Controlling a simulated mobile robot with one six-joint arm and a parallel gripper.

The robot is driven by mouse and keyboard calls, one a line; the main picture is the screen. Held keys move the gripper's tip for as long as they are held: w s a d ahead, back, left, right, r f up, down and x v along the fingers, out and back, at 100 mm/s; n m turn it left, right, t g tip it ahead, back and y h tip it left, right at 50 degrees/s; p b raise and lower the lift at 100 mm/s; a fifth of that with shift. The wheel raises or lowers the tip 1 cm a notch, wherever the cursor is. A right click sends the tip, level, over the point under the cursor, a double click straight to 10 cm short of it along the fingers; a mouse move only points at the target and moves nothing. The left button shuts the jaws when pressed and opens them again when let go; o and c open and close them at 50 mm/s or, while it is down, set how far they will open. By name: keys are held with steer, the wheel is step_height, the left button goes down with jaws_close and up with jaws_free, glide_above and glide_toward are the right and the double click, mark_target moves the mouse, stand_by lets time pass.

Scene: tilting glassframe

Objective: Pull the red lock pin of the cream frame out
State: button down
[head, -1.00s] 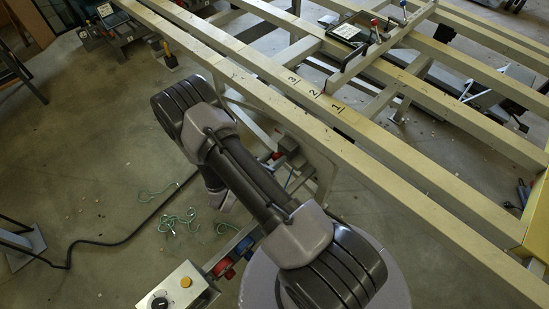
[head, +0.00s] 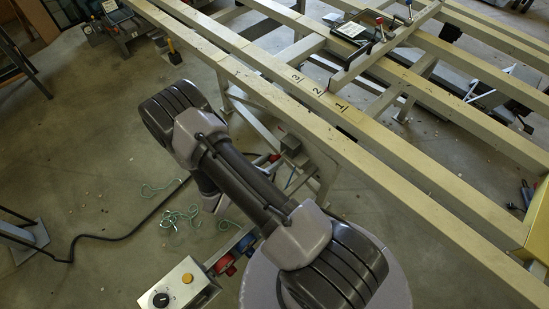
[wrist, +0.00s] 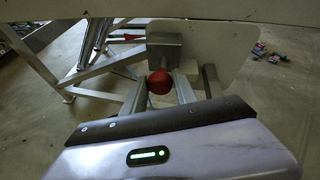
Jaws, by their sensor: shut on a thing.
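The red lock pin shows its round red knob (wrist: 159,81) in the wrist view, in front of a grey metal block (wrist: 165,47). My gripper (wrist: 160,92) is shut on the knob, one finger on each side. In the head view my arm hides my gripper.
A control box (head: 178,283) with a black knob and an orange button stands at the lower left. Green cord (head: 180,217) and a black cable (head: 130,238) lie on the floor. Slanted legs (wrist: 95,74) stand left of the block.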

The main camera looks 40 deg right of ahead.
steer(key=c, duration=1)
jaws_free()
steer(key=shift+a, duration=0.2)
steer(key=p+v, duration=0.5)
steer(key=v, duration=1.2)
steer(key=shift+a, duration=0.15)
steer(key=shift+r, duration=0.1)
